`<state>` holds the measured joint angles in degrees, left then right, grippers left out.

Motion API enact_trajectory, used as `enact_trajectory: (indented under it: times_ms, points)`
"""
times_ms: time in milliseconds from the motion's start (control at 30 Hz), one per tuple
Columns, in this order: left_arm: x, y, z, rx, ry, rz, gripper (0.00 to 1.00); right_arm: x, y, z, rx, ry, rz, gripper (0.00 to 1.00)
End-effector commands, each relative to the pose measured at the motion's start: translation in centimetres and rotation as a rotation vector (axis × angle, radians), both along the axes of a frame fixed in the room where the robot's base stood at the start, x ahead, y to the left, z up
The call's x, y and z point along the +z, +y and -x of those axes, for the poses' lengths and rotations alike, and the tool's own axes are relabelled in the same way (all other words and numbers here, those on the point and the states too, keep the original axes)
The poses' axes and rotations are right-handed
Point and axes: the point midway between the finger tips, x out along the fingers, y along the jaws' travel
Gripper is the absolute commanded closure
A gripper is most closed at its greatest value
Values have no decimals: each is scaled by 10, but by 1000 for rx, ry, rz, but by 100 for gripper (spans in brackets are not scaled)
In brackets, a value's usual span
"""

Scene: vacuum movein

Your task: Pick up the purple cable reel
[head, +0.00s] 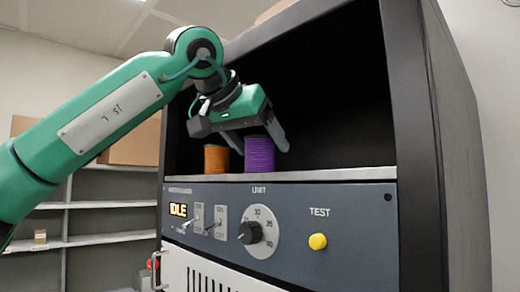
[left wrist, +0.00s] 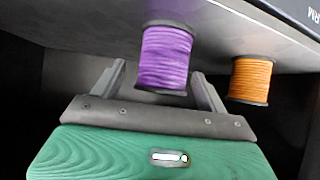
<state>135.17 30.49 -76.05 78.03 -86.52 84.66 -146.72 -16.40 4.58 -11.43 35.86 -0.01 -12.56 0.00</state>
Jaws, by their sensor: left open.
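The purple cable reel (head: 259,154) stands upright on the floor of the open bay in the dark cabinet, near its front edge. The orange reel (head: 216,158) stands just left of it. My left gripper (head: 257,146) is open and comes in from the upper left, above and around the purple reel's place. In the left wrist view the purple reel (left wrist: 165,58) appears ahead of and between the two finger tips (left wrist: 158,82); I cannot tell if they touch it. The orange reel (left wrist: 250,79) lies outside the right-hand finger there. My right gripper is not in view.
The bay's right side (head: 340,130) is empty. Shelves (head: 110,205) with boxes stand at the left.

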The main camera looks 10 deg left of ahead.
Motion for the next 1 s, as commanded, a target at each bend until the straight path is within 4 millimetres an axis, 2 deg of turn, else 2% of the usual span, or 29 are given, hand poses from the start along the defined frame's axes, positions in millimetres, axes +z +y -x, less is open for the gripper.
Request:
enact_trajectory:
  times_ms: [33,200,333,467,533,733,1000]
  points:
    - [-1,-1,-6,1,3,-2,25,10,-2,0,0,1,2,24]
    - [-14,-7,-21,0,2,-1,25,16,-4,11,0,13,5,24]
    - [-18,-9,-25,0,1,0,25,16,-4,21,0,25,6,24]
    - [-19,-9,-25,0,1,0,25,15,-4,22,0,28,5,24]
    - [-18,-9,-24,0,1,0,32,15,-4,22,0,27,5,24]
    - [-18,-9,-24,0,1,0,72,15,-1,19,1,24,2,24]
    - [-18,-9,-24,0,1,0,72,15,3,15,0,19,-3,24]
